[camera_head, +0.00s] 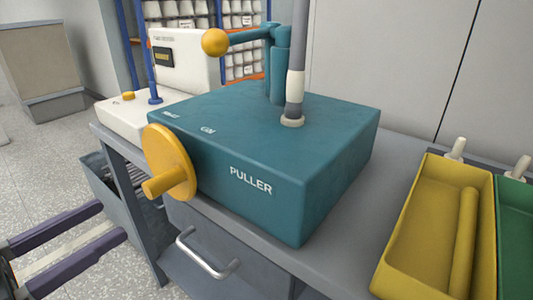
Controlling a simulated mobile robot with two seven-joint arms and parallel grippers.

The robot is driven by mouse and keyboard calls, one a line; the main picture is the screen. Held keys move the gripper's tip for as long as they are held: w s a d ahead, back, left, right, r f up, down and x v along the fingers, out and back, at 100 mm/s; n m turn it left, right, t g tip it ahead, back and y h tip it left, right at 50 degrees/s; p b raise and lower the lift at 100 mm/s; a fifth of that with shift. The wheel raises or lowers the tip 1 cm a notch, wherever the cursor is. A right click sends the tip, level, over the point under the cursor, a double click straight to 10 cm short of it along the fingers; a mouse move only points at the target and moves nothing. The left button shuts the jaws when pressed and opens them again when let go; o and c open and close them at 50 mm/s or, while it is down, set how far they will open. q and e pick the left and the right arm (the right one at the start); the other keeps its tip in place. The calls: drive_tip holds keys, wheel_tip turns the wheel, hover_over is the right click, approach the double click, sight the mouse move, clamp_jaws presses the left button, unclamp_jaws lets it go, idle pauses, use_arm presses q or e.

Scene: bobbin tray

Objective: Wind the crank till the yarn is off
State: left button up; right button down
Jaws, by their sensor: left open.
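The crank (176,155) is a yellow disc with a short peg handle (160,185) on the front face of the teal box marked PULLER (270,150). The peg sits at the disc's lower left. An upright grey post with a pale band (296,86) rises from the box top; its upper end is cut off. I cannot tell whether any yarn is on it. A teal lever with a yellow ball (215,42) stands beside it. My left gripper (110,221) is open and empty, lower left of the crank and apart from it. My right gripper is out of view.
The box stands on a grey bench (340,235) with a drawer handle (205,256) below. A yellow tray (430,215) and a green tray (515,230) are at the right. A white machine (188,62) stands behind left. The floor left is open.

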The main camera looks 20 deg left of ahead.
sight(156, 186)
use_arm(q)
drive_tip(key=shift+n, duration=0.5)
drive_tip(key=x, duration=0.9)
drive_tip(key=shift+w+a+r+b, duration=0.15)
drive_tip(key=shift+w+r+b, duration=0.05)
drive_tip(key=shift+w+b, duration=0.2)
clamp_jaws()
